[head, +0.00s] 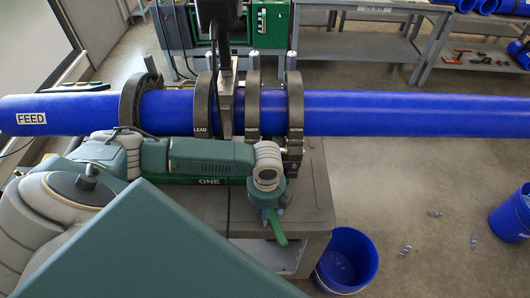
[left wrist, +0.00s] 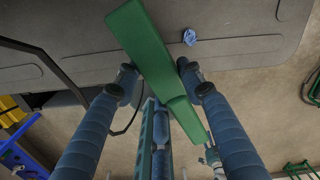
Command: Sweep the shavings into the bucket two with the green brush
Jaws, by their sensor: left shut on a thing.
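My left gripper (head: 268,195) is over the grey cart top (head: 318,200), in front of the blue pipe. In the left wrist view its two fingers (left wrist: 157,72) are shut on the green brush (left wrist: 145,40). The brush's green end (head: 277,228) points down toward the cart's front edge in the head view. A small blue curled shaving (left wrist: 189,37) lies on the cart top beside the brush. Several shavings (head: 405,249) lie on the floor at the right. One blue bucket (head: 346,262) stands below the cart's front right; another bucket (head: 512,215) is at the right edge. No bucket number is readable. My right gripper is not in view.
A long blue pipe (head: 400,114) marked FEED spans the view, held in dark clamp rings (head: 295,115). Grey benches (head: 350,45) with tools and more pipes stand behind. The floor between the two buckets is open apart from shavings.

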